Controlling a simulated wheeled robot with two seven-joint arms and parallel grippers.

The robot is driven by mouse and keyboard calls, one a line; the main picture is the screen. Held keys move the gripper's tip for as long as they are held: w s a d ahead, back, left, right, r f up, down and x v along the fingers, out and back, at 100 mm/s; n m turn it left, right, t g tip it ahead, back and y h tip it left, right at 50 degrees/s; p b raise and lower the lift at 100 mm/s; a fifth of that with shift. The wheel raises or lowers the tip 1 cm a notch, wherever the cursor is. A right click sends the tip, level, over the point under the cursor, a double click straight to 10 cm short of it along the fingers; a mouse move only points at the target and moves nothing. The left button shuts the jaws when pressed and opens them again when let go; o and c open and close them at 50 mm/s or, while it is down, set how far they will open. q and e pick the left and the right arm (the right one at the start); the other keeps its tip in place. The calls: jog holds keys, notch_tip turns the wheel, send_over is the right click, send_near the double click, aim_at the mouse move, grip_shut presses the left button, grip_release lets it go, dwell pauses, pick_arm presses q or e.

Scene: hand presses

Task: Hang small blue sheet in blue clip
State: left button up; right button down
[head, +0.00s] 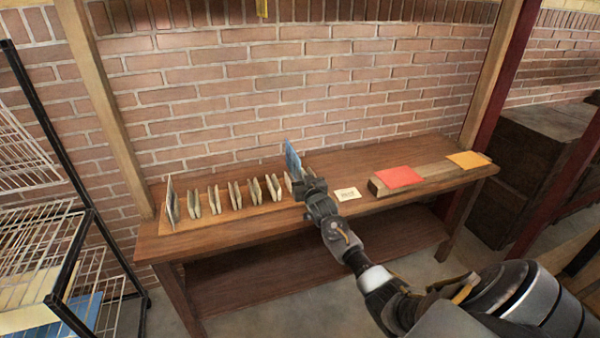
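A small blue sheet (292,159) stands upright, seen nearly edge-on, at the right end of a row of grey slotted holders on the wooden table. My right gripper (305,182) is at the sheet's lower right edge and hides its bottom part. The fingers are dark and small here, so I cannot tell whether they are closed on the sheet or open beside it. No blue clip can be made out. A yellow piece (262,8) hangs at the top edge, cut off by the frame. My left gripper is out of view.
The table (240,233) stands before a brick wall. Several grey holders (235,195) line its left half. A cream card (347,194) lies right of my gripper. A red sheet (399,177) and a yellow sheet (468,160) lie farther right. A wire rack (35,235) stands at left.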

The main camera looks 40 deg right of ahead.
jog(key=p+v, duration=0.4)
jog(key=v, duration=0.1)
jog(key=shift+s+a, duration=0.1)
jog(key=shift+s, duration=0.2)
dwell(0.7)
jog(key=s+a+r+n+y, duration=0.25)
jog(key=a+r, duration=0.55)
jog(key=a, duration=0.6)
jog(key=s+a+r+n+t+y, duration=0.1)
jog(key=s+a+r+y, duration=0.2)
jog(key=s+a, duration=1.1)
jog(key=shift+s+a+r, duration=0.2)
jog(key=shift+a+r, duration=0.15)
jog(key=shift+r, duration=1)
